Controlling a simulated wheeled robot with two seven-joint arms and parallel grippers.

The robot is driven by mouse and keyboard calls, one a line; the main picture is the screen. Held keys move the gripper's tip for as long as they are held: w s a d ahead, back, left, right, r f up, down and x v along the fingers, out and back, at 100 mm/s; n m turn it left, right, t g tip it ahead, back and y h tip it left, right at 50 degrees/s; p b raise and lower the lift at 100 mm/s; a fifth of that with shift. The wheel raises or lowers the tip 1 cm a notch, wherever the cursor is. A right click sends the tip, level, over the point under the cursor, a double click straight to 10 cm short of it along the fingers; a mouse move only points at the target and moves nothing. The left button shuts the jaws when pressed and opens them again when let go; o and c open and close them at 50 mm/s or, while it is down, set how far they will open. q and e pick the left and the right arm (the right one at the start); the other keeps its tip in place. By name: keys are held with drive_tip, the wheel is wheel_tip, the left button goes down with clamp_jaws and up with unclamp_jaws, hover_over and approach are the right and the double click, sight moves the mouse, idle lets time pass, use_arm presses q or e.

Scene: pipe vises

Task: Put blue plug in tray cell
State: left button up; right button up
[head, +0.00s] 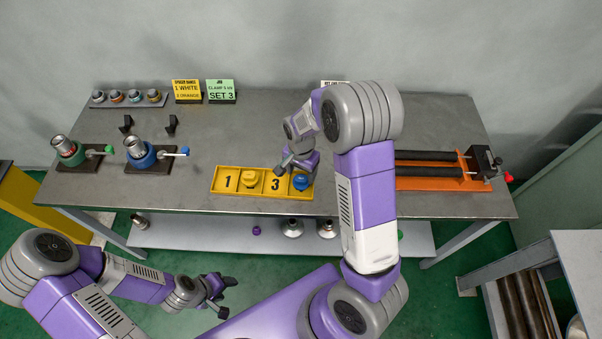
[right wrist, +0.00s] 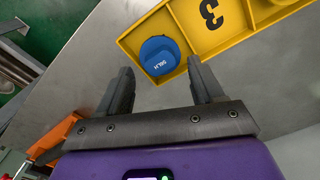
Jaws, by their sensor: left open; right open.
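The blue plug (head: 301,182) sits in the rightmost cell of the yellow tray (head: 240,190) on the table. It also shows in the right wrist view (right wrist: 159,55), inside the end cell beside the cell marked 3. A yellow plug (head: 249,178) sits in the cell between the numbers 1 and 3. My right gripper (head: 284,168) is over the tray, close to the blue plug. In the right wrist view its fingers (right wrist: 163,85) are apart with nothing between them, and the blue plug lies beyond the tips. My left gripper (head: 222,297) is open and empty, low in front of the table.
Two vises, green (head: 72,155) and blue (head: 142,152), stand on the left. An orange stand (head: 440,178) with black rollers is at the right. Signs (head: 204,91) and a rack of fittings (head: 127,98) line the back. The table centre behind the tray is clear.

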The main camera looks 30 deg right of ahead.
sight(301, 178)
use_arm(q)
wheel_tip(301, 178, up, 2)
drive_tip(key=shift+r+p, duration=0.1)
drive_tip(key=shift+p, duration=0.85)
use_arm(e)
wheel_tip(301, 178, up, 10)
drive_tip(key=shift+r, duration=0.2)
